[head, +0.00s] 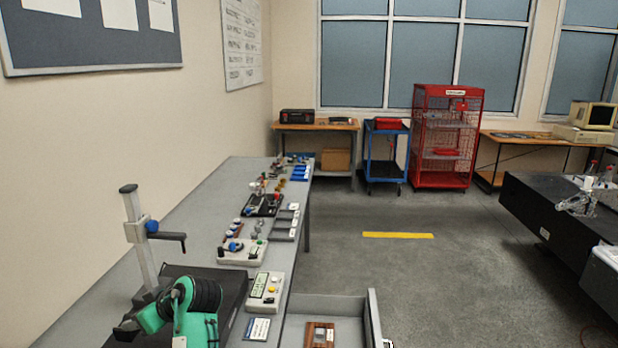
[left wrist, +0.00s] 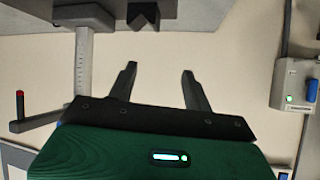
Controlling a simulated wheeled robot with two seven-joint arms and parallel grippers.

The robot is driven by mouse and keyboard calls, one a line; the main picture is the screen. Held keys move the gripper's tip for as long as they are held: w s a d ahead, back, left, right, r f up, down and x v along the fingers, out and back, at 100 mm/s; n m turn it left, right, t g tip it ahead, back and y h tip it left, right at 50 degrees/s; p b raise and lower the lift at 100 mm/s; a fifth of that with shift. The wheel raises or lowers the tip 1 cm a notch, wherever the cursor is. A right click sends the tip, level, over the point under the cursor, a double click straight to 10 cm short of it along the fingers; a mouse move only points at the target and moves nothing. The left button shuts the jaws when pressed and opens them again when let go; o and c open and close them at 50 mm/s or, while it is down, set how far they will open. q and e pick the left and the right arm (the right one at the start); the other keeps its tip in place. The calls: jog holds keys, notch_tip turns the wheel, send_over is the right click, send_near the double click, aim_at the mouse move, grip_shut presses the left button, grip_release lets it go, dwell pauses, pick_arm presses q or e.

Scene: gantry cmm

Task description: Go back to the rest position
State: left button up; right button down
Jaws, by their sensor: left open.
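My left arm, green and black, is at the lower left of the head view, over the bench (head: 200,235). In the left wrist view my left gripper (left wrist: 159,75) has its two dark fingers spread apart. Nothing is between them. A grey stand with a side arm (left wrist: 84,70) is on the left of that view, and a dark notched block (left wrist: 143,17) is at the top, beyond the fingertips. The fingers look apart from both. In the head view the grey stand (head: 139,240) rises just behind my left arm. My right gripper is in neither view.
A control box (head: 266,287) stands right of my left arm. An open drawer (head: 345,305) at the bench's front holds a wooden piece (head: 320,335). Small parts line the bench farther back. A dark table (head: 550,215) is at the right; the floor between is clear.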

pick_arm(q)
jog(key=s+d+f+m+t+h, duration=0.25)
jog(key=s+f+m+h, duration=0.4)
jog(key=s+f, duration=0.9)
jog(key=s+d+f+m+g+h, duration=0.1)
jog(key=s+d+f+m+h, duration=0.1)
jog(key=s+d+m, duration=0.3)
jog(key=s+d+f+m+g+h, duration=0.1)
jog(key=s+d, duration=0.1)
jog(key=s, duration=0.6)
jog(key=s+d+f+m+h, duration=0.2)
jog(key=s+d+m, duration=0.15)
jog(key=s, duration=0.25)
notch_tip(320, 180, down, 30)
jog(key=g, duration=0.2)
jog(key=s+a+f, duration=0.1)
jog(key=s+f, duration=0.9)
jog(key=s+a+f, duration=0.2)
jog(key=s+f, duration=0.7)
jog(key=f, duration=0.1)
jog(key=shift+s+a+g, duration=0.25)
jog(key=shift+s+g, duration=0.1)
jog(key=shift+g, duration=0.1)
